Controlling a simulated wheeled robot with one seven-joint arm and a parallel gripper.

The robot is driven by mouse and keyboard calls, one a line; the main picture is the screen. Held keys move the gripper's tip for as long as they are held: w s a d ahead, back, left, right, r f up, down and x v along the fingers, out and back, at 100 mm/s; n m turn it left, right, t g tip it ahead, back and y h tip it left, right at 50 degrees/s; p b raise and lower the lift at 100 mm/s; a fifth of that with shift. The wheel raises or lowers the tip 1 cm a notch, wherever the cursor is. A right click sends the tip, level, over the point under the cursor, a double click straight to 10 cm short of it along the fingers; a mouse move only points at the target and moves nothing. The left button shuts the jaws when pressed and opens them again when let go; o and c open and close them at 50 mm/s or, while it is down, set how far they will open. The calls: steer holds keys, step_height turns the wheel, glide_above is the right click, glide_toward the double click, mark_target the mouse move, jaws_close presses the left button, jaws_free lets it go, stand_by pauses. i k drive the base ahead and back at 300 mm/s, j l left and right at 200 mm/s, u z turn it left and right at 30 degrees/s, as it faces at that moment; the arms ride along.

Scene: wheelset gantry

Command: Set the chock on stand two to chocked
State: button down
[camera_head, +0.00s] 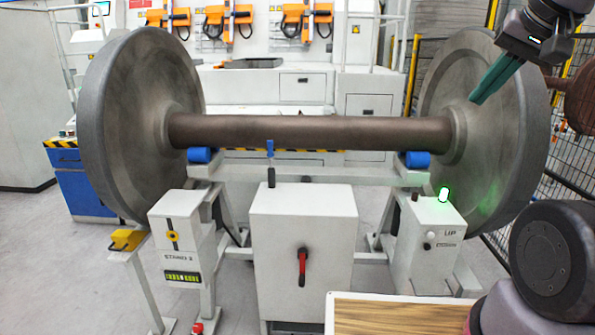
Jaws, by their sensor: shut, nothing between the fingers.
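The wheelset, a brown axle (310,132) with two large grey wheels, rests across a light stand on blue rollers (200,155). A box marked "STAND 2" (181,275) stands at the front left, with a yellow round knob (172,236) in a dark vertical slot and a green-lit display below. A yellow wedge-like piece (127,240) sits on a small post left of that box. I cannot tell for certain which part is the chock. My gripper (474,101), with teal fingers, is shut and empty at the upper right, in front of the right wheel, far from the box.
A centre cabinet (304,225) has a red lever (302,265) hanging down and an upright blue-tipped lever (270,150) beside its top. A right box (437,240) reads "UP" with a lit green lamp (444,195). A wooden-topped surface (390,316) is nearest.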

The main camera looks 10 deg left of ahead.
mark_target(125, 240)
steer(key=u, duration=1.8)
steer(key=i+l, duration=0.1)
steer(key=i, duration=0.75)
steer(key=i+u, duration=0.1)
steer(key=i, duration=0.7)
steer(key=l, duration=0.05)
